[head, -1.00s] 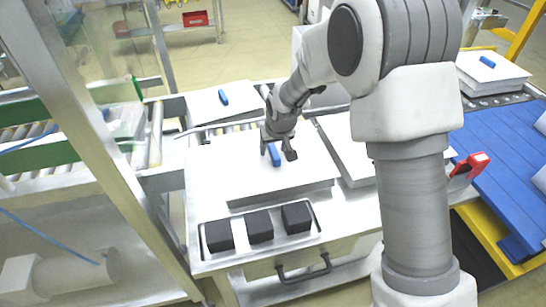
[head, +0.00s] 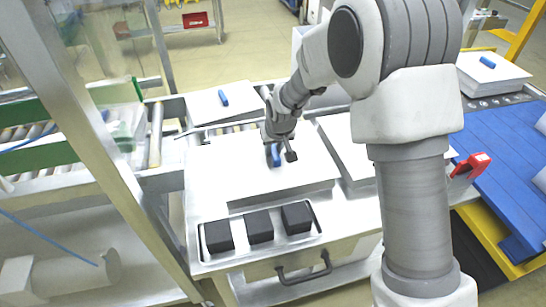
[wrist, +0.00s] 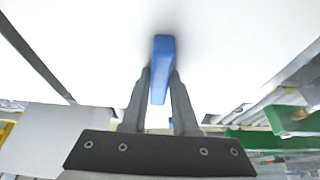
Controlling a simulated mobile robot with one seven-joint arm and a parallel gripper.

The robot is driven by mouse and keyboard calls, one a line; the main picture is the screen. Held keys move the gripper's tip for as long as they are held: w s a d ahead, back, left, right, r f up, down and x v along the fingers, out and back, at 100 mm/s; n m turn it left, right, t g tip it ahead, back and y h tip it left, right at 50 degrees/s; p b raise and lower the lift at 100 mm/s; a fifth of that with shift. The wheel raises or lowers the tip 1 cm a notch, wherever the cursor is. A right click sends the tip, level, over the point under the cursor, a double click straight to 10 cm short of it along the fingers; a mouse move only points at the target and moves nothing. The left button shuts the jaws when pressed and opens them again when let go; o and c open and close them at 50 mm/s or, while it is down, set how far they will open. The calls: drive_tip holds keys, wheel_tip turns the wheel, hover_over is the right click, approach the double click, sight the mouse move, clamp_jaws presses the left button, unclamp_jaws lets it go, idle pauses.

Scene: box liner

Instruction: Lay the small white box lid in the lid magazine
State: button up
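A white lid-like panel (head: 225,170) with a blue grip (head: 273,155) lies flat on the metal table, in the middle of the head view. In the wrist view the white face (wrist: 230,35) fills the top and the blue grip (wrist: 163,65) stands in the centre. My gripper (head: 281,156) is low over the panel, with its fingers on either side of the blue grip. In the head view a gap shows beside the right finger, so it looks open. Whether a finger touches the grip I cannot tell. I cannot tell which structure is the lid magazine.
Three black blocks (head: 259,227) sit in a tray at the table's front. Another white panel (head: 345,150) lies right of the first, partly behind my arm. White panels with blue grips lie at the back (head: 205,104) and far right (head: 497,76). A metal post (head: 95,150) stands at left.

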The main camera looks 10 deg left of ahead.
clamp_jaws()
drive_tip(key=shift+r, duration=0.15)
